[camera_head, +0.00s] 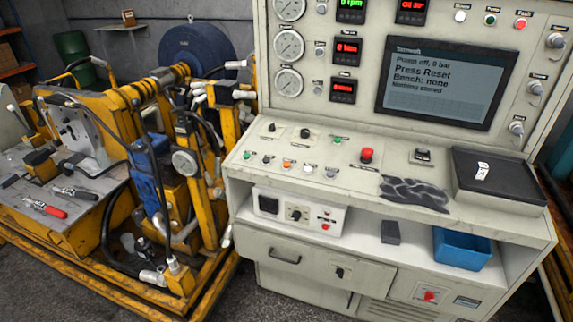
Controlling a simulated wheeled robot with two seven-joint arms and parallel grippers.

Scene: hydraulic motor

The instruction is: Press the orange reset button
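The orange reset button (287,164) is a small round button on the sloping desk of the grey control console (240,172). The console screen (445,82) reads "Pump off, 0 bar", "Press Reset", "Bench: none" and a last line that looks like "Nothing stored". Neither of my grippers shows in the head view.
A red mushroom button (367,155) stands up right of the small buttons. A dark crumpled cloth or glove (414,192) and a black tray (500,203) lie farther right. A blue bin (462,252) sits on the shelf below. The yellow machine frame (205,190) stands left.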

